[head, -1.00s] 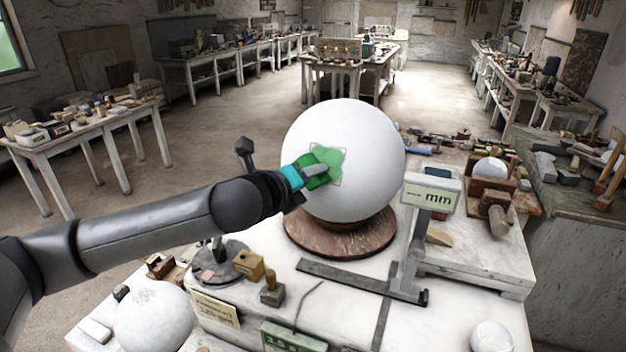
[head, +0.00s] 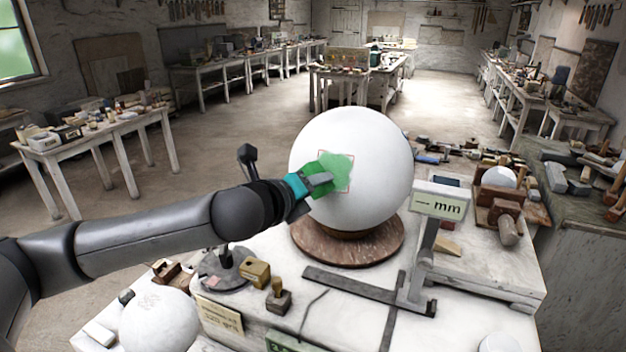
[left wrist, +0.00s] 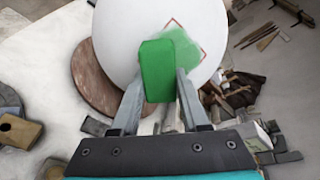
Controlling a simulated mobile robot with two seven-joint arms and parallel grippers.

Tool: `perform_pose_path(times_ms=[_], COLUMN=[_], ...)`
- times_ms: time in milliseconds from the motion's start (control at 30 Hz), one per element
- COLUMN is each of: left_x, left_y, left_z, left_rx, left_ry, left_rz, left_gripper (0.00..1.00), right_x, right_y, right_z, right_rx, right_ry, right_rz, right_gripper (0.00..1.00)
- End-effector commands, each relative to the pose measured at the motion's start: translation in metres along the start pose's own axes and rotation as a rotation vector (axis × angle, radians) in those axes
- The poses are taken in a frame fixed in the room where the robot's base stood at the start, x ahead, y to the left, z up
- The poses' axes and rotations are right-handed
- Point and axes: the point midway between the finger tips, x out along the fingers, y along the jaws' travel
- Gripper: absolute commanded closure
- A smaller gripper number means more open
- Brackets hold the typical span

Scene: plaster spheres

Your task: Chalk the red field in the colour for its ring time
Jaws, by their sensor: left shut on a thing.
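A large white plaster sphere (head: 375,165) sits on a round reddish-brown base (head: 345,247) on the worktable. A thin red square outline, the red field (head: 351,183), is on its near left face, with green chalk (head: 338,168) covering much of the inside. My left gripper (head: 318,179) is shut on a green chalk block (left wrist: 158,72), held at the sphere's surface by the field. In the left wrist view, the block stands between both fingers (left wrist: 158,95) and a green smear (left wrist: 186,50) lies beside it. I cannot tell whether block and sphere touch. My right gripper is not in view.
A gauge stand with a display reading "mm" (head: 438,203) stands right of the sphere. A smaller white sphere (head: 158,318), a printed card (head: 219,316) and wooden stamps (head: 278,297) lie at the front left. A wooden vise-like holder (head: 500,205) stands right.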

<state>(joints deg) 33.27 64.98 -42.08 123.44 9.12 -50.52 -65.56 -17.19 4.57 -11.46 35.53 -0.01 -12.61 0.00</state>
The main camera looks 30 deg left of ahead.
Motion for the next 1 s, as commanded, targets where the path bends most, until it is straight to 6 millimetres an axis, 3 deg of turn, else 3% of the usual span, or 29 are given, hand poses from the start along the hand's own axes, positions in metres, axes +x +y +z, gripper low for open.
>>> perform_pose_path(times_ms=[267, 600, 1000], left_x=[-0.001, -0.024, -0.032], left_y=[-0.001, -0.001, 0.000], left_z=[0.001, 0.000, 0.001], left_rx=[0.000, 0.001, 0.002], left_ry=[-0.002, 0.000, -0.002], left_rz=[-0.002, -0.001, -0.001], left_gripper=[1.00, 1.00, 1.00], right_x=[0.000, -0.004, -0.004], right_y=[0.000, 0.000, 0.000], right_z=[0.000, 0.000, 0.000], right_rx=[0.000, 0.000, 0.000], right_ry=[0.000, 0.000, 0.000], right_rz=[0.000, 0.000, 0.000], right_gripper=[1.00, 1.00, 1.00])
